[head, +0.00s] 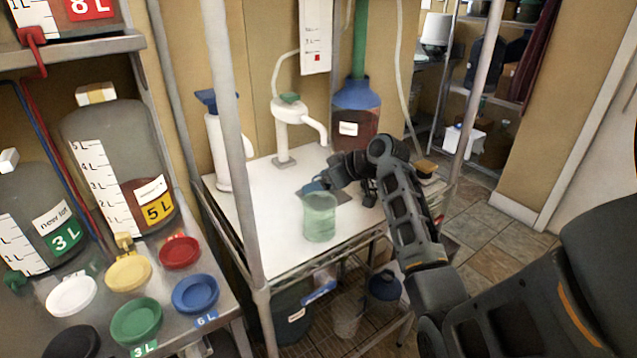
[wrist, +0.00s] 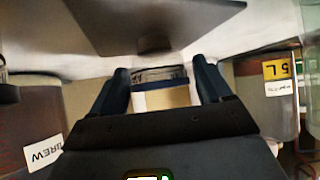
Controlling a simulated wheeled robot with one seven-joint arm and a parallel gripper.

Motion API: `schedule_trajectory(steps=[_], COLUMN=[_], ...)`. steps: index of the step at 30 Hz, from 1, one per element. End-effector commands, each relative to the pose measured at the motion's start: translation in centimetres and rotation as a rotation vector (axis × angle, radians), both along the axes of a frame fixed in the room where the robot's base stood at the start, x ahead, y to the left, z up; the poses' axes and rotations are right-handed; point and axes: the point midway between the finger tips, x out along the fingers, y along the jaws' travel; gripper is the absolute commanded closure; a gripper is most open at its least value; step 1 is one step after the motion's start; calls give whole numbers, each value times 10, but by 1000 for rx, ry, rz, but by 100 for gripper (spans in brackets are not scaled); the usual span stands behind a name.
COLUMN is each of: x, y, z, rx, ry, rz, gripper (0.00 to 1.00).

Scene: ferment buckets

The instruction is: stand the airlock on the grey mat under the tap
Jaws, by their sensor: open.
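The grey mat (head: 341,197) lies on the white table below the curved spout of the white tap (head: 290,118). In the wrist view, a dark grey flat surface that looks like the mat (wrist: 120,18) fills the top. My gripper (head: 318,185) is low over the mat in the head view, partly behind the green beaker. In the wrist view my gripper (wrist: 160,82) is open, its two dark fingers apart. A pale piece with a dark blue band (wrist: 166,97) shows between them, possibly the airlock. I cannot tell whether it touches the fingers or stands on the mat.
A green translucent beaker (head: 319,219) stands in front of the mat. A white dispenser (head: 217,145) is left of the tap, and a blue-topped bottle (head: 357,107) is behind my arm. A metal post (head: 229,120) rises at the table's left. Coloured lids lie on the left bench.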

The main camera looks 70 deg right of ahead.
Motion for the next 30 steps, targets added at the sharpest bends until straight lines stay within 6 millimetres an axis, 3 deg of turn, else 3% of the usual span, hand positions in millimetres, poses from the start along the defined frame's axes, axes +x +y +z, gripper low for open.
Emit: schedule_trajectory(steps=[15,21,30], x=[-75,-87,-88], y=[12,14,14], z=[57,66,67], rx=[-1,0,0], ry=[-1,0,1], rz=[-1,0,0], gripper=[22,22,22])
